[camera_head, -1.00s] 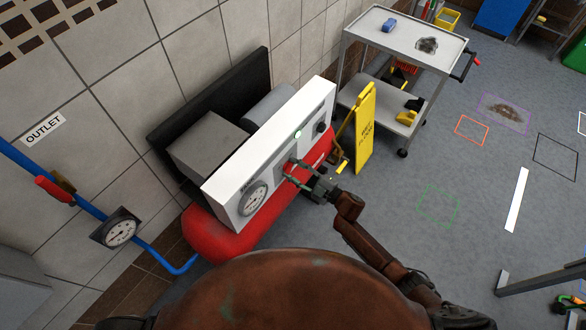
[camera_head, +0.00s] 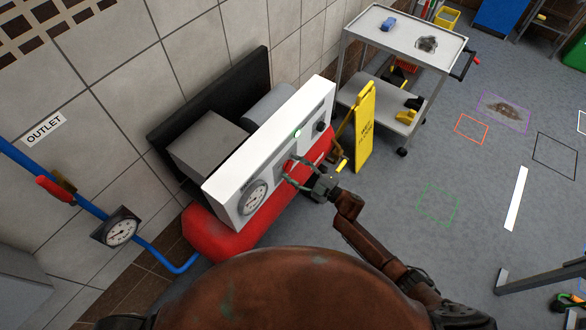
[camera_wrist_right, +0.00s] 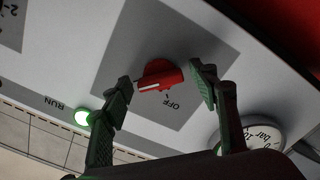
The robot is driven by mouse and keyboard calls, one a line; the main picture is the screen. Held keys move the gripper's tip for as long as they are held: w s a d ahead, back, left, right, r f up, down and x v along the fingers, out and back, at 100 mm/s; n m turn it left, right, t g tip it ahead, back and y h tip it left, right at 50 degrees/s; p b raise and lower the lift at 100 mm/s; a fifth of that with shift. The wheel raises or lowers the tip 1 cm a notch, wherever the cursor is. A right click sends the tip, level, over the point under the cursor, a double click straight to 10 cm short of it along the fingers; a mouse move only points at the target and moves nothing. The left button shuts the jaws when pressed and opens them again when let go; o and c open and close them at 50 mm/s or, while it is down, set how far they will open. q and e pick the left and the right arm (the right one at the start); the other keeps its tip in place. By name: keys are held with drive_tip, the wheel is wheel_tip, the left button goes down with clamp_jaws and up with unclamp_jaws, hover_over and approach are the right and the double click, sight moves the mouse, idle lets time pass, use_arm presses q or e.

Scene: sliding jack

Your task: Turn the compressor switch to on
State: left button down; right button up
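The compressor's red switch (camera_wrist_right: 160,75) sits on a grey square of the white panel (camera_wrist_right: 60,60), with the label OFF beside it in the right wrist view. In the head view the switch (camera_head: 288,165) is a small red spot on the panel's front. My right gripper (camera_wrist_right: 160,78) is open, with one finger on each side of the switch; gaps show between fingers and knob. It also shows in the head view (camera_head: 289,169), at the panel. A green lamp marked RUN (camera_wrist_right: 82,117) glows on the panel. My left gripper is out of view.
The compressor's red tank (camera_head: 215,232) lies below the panel, and a pressure gauge (camera_head: 253,197) is on the panel's left part. A yellow wet-floor sign (camera_head: 366,128) and a grey cart (camera_head: 365,35) stand to the right. A blue pipe (camera_head: 150,255) runs at left.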

drive_tip(key=v, duration=1.2)
idle(0.5)
